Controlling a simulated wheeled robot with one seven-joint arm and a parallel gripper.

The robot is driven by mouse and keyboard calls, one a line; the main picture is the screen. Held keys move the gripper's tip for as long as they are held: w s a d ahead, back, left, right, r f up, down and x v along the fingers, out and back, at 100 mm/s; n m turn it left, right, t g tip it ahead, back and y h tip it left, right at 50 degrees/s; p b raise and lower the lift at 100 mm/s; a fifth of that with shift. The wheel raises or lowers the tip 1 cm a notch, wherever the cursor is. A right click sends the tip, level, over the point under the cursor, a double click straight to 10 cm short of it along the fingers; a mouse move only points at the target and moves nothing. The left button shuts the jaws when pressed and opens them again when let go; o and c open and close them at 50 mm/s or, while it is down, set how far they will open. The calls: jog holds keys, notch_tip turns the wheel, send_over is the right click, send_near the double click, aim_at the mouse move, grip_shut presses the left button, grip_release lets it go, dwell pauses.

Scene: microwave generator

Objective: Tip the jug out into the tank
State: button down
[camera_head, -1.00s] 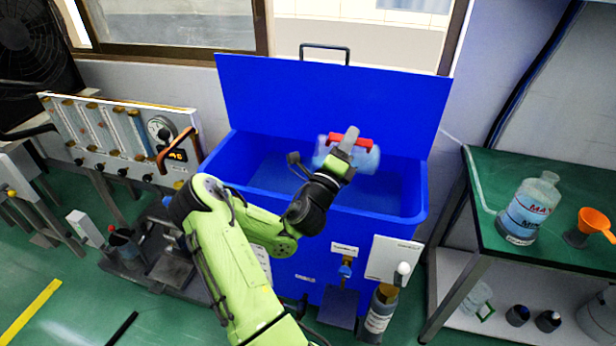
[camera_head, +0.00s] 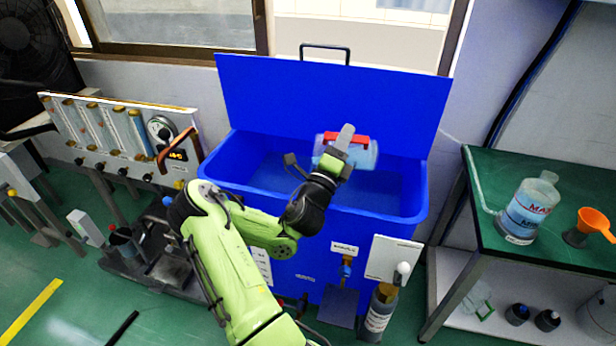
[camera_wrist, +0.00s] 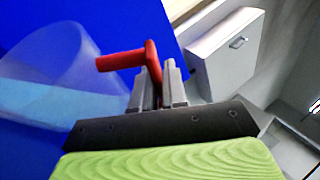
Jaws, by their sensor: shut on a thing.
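The blue tank (camera_head: 240,165) stands open, its lid (camera_head: 330,100) raised behind it. My gripper (camera_head: 346,140) is over the right part of the tank opening, shut on the red handle of the clear jug (camera_head: 362,155). In the wrist view, the jaws (camera_wrist: 158,85) close on the red handle (camera_wrist: 122,60), and the jug (camera_wrist: 55,75) lies to the left. The jug looks tilted onto its side, with pale blue liquid (camera_wrist: 60,103) inside. I cannot see any liquid pouring out. The jug's mouth is not clearly seen.
A gauge panel (camera_head: 120,130) stands at left. A dark bottle (camera_head: 380,310) stands before the tank. The raised lid blocks the back.

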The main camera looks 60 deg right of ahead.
aim_at(365, 147)
jog(key=shift+w+a+r+n+t+h, duration=0.2)
jog(key=shift+w+r+n+t, duration=0.1)
jog(key=shift+w+n+t, duration=0.25)
jog(key=shift+w+a+r+n+t+h, duration=0.2)
jog(key=shift+w+r+n+t, duration=0.1)
jog(key=shift+n, duration=0.45)
dwell(0.4)
jog(key=s+m+g, duration=0.1)
jog(key=s+d+f+m+g+y, duration=0.1)
jog(key=m, duration=0.1)
jog(key=s+f+m+g+b, duration=0.1)
jog(key=shift+s+d+f+m+y, duration=0.2)
jog(key=shift+s+d+m+y, duration=0.15)
jog(key=shift+m+y, duration=0.05)
jog(key=s+m+y+p, duration=0.1)
jog(key=s+d+f+m+g+p, duration=0.1)
jog(key=m+p, duration=0.1)
jog(key=shift+s+f+y, duration=0.15)
jog(key=shift+f+y, duration=0.15)
jog(key=shift+y, duration=0.1)
jog(key=s+d+f+m+t+y+p, duration=0.2)
jog(key=s+f+m+y+p, duration=0.4)
jog(key=p, duration=1.5)
notch_tip(365, 147, down, 3)
jog(key=d+m, duration=0.1)
jog(key=m, duration=0.2)
jog(key=shift+s+y, duration=0.3)
jog(key=shift+s, duration=0.1)
jog(key=shift+d+f+t, duration=0.1)
jog(key=shift+f+t, duration=0.15)
